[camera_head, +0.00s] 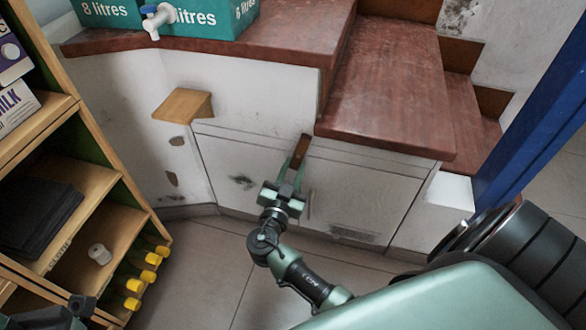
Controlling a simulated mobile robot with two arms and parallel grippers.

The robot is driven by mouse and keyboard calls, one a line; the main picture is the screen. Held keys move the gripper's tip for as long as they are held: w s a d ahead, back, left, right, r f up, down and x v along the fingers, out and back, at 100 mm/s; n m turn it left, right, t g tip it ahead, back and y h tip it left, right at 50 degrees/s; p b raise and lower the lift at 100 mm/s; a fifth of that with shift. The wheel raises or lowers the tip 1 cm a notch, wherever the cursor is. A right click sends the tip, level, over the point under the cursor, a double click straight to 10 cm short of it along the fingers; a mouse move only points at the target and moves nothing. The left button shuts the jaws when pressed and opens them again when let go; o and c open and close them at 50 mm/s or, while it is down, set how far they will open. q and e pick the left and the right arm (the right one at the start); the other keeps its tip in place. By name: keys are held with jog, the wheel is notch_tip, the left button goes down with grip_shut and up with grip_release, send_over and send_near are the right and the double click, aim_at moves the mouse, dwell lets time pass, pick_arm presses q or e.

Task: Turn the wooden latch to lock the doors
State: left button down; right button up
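The wooden latch (301,149) is a narrow dark brown bar on the white cabinet front below the red-brown treads. It stands nearly upright, tilted a little, at the seam between the left door (232,170) and the right door (365,197). Both doors look closed. My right gripper (296,163) reaches up to the latch, with its two green fingers apart on either side of the latch's lower end. I cannot tell whether they touch it. A dark part of my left gripper (82,306) shows at the bottom left corner, and its fingers are not clear.
A wooden wedge-shaped block (183,105) sticks out from the cabinet wall at left. A shelf unit (95,185) with cartons and yellow-capped bottles stands at far left. Teal boxes (205,18) sit on the top. A blue post (530,115) stands at right. Tiled floor (200,265) lies clear in front.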

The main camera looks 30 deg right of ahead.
grip_shut()
jog(key=shift+s+d+f+n, duration=0.1)
jog(key=shift+s+f+n, duration=0.1)
jog(key=shift+n, duration=0.2)
jog(key=shift+s+d+n+b, duration=0.1)
jog(key=shift+d+n+b, duration=0.1)
jog(key=shift+n, duration=0.35)
jog(key=shift+s+d+n+b, duration=0.1)
jog(key=shift+n+b, duration=0.05)
jog(key=shift+n, duration=0.4)
jog(key=o, duration=0.7)
grip_release()
jog(key=shift+c, duration=0.2)
jog(key=shift+r, duration=0.1)
jog(key=v, duration=0.8)
jog(key=shift+p, duration=0.45)
